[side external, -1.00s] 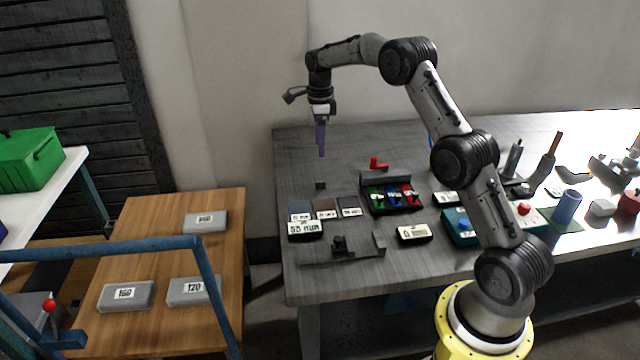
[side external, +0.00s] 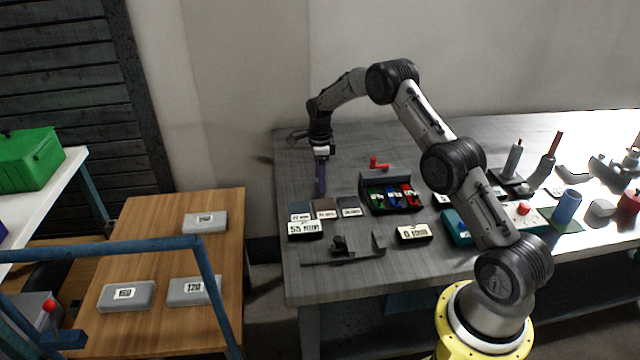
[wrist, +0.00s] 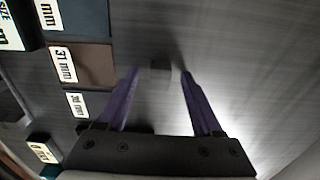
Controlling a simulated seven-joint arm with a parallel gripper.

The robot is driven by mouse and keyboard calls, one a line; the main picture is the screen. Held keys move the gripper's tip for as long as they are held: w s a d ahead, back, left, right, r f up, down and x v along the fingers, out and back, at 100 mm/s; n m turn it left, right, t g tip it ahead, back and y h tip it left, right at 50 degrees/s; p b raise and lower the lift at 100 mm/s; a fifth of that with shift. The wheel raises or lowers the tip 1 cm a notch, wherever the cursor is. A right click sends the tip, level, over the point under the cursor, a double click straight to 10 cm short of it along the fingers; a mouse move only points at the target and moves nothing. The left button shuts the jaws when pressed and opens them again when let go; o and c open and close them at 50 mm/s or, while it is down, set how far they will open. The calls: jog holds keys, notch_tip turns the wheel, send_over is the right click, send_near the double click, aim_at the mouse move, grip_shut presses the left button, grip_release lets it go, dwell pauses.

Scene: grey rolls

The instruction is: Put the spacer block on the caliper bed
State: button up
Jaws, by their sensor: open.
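My gripper (side external: 321,192) points down, low over the back left of the grey table.
A second display (side external: 414,233) is right of the caliper. A black tray with green, blue and red compartments (side external: 392,208) stands to the right.

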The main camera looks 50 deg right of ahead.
grip_shut()
dwell(0.3)
jog(key=shift+r, duration=0.1)
